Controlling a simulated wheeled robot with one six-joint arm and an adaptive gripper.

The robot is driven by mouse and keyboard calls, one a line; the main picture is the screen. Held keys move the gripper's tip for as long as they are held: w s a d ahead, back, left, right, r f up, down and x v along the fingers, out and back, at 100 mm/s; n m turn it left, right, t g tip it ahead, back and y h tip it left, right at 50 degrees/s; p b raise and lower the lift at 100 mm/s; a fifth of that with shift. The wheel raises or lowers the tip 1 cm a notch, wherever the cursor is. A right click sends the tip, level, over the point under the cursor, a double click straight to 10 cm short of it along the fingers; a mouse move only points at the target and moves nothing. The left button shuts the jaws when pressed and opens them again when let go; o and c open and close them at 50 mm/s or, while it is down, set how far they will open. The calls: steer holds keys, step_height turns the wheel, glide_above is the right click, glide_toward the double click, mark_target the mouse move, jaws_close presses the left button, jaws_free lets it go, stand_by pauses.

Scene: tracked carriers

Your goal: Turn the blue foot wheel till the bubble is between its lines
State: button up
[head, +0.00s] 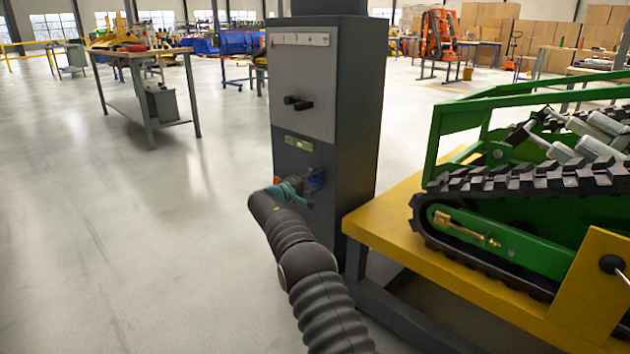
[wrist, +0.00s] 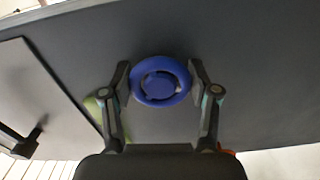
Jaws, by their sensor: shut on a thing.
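The blue foot wheel (head: 316,178) is on the front of a dark grey cabinet (head: 357,120), low down. In the wrist view the blue wheel (wrist: 160,99) shows as a round ring with a blue hub. My gripper (head: 309,183) is at the wheel. In the wrist view its two fingers (wrist: 160,80) stand on opposite sides of the rim, shut on it.
A light panel (head: 302,85) with a black handle (head: 298,103) is above the windows. A yellow stand (head: 385,220) bearing a green tracked carrier (head: 480,240) is close on the right. A workbench (head: 150,55) stands behind at left. The floor at left is clear.

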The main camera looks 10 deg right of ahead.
steer(key=m, duration=0.7)
steer(key=shift+d, duration=0.1)
steer(key=m, duration=0.4)
steer(key=shift+w, duration=0.1)
steer(key=m, duration=0.3)
steer(key=shift+f+m, duration=0.1)
steer(key=shift+m, duration=0.2)
steer(key=m, duration=0.3)
steer(key=shift+m, duration=0.3)
steer(key=m, duration=0.3)
steer(key=shift+w+m, duration=0.1)
steer(key=shift+m, duration=0.3)
steer(key=m, duration=0.3)
steer(key=shift+m, duration=2)
steer(key=shift+a, duration=0.2)
